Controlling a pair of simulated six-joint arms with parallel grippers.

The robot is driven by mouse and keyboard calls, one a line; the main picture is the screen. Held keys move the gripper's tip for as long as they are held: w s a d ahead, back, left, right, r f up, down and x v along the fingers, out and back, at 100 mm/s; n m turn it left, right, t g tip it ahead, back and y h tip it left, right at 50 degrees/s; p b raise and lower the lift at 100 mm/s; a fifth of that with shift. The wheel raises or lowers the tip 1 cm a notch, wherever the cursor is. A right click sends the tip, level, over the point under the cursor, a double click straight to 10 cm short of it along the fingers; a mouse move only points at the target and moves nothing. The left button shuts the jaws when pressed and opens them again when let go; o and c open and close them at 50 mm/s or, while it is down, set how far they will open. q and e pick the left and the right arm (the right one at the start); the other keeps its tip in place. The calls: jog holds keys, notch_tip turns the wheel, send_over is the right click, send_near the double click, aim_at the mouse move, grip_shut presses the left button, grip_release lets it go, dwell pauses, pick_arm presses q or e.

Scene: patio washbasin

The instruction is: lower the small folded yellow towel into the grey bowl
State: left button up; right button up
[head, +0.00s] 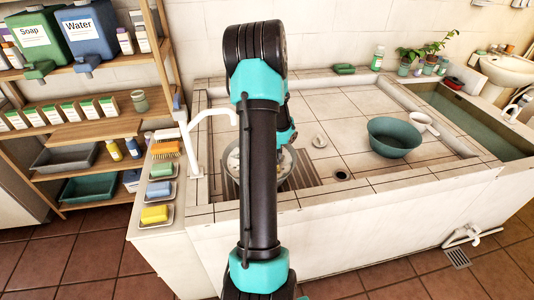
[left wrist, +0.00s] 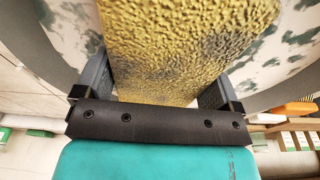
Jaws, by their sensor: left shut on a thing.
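The yellow towel (left wrist: 185,40) fills the upper middle of the left wrist view, rough and with dark grey patches. My left gripper (left wrist: 158,85) is shut on it, one finger on each side. The grey bowl (head: 287,166), pale and mottled inside, stands in the basin in the head view, partly hidden by my arm. Its mottled inside (left wrist: 285,55) shows on both sides of the towel in the left wrist view. I cannot tell whether the towel touches the bowl. In the head view my arm hides the towel and fingertips. My right gripper is not in view.
A green basin (head: 394,137) and a white mug (head: 424,124) stand on the tiles at right. A white tap (head: 212,112) rises left of the bowl. Soap dishes with sponges, one yellow (head: 154,214), line the left ledge. The tiles between bowl and green basin are mostly clear.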

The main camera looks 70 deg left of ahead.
pick_arm(q)
jog(key=shift+f, duration=1.4)
jog(key=shift+f, duration=0.1)
dwell(0.3)
jog(key=o, duration=0.7)
jog(key=r, duration=0.5)
jog(key=d+r, duration=0.1)
jog(key=r, duration=0.5)
jog(key=d+r, duration=0.1)
jog(key=r, duration=0.5)
jog(key=shift+s+d+r, duration=0.15)
jog(key=shift+s+d, duration=0.05)
jog(key=shift+d, duration=0.05)
